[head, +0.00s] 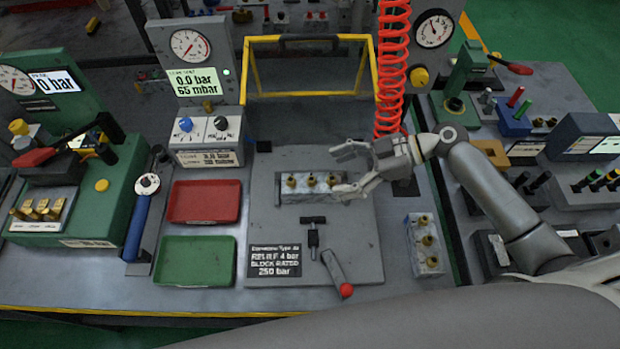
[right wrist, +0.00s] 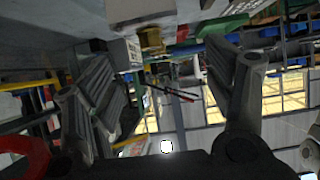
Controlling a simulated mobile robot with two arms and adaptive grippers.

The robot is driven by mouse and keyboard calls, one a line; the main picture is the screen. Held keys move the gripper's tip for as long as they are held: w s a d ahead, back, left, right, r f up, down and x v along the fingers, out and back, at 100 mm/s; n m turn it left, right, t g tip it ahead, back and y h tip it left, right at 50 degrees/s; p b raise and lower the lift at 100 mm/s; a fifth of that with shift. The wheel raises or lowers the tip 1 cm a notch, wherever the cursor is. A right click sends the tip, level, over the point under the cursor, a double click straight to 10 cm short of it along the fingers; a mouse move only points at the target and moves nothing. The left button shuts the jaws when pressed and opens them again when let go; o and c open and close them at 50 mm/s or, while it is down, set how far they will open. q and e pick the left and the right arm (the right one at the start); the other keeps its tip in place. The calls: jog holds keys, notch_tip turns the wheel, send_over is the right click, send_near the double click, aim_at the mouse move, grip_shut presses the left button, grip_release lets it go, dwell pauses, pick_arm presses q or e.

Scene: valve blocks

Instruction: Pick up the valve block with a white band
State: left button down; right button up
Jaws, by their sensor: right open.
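A grey-white mottled valve block (head: 291,197) with brass fittings on top lies on the grey plate (head: 355,240). A similar block (head: 426,262) stands to the right, beside the plate. I cannot clearly make out a white band on either. My right gripper (head: 344,170) is open and empty at the right end of the block on the plate, one finger behind it and one near its front right corner. In the right wrist view, both fingers of the right gripper (right wrist: 165,95) are spread, with a pale block and a brass part beyond. My left gripper is out of view.
A red tray (head: 204,202) and a green tray (head: 195,261) lie left of the plate, both empty. A black clamp handle (head: 313,235) and a red-tipped lever (head: 337,272) stand in front of the block. A red coiled hose (head: 391,70) hangs behind my right gripper.

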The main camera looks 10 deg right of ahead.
aim_at(315, 178)
jog(key=shift+x, duration=1.1)
jog(key=shift+w+a+f+p, duration=0.1)
jog(key=shift+a+f+p, duration=0.05)
jog(key=shift+a+p, duration=0.4)
jog(key=p+x, duration=0.1)
jog(key=x, duration=0.1)
jog(key=p+x, duration=0.1)
jog(key=x, duration=0.1)
jog(key=shift+w+f, duration=0.15)
jog(key=shift+w, duration=0.1)
jog(key=shift+a+f, duration=0.15)
jog(key=shift+a, duration=0.05)
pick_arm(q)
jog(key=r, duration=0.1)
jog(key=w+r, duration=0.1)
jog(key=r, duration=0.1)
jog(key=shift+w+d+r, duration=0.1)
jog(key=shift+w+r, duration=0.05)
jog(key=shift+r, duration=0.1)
pick_arm(e)
jog(key=shift+c, duration=0.9)
jog(key=c, duration=1.4)
jog(key=shift+w, duration=0.1)
grip_shut()
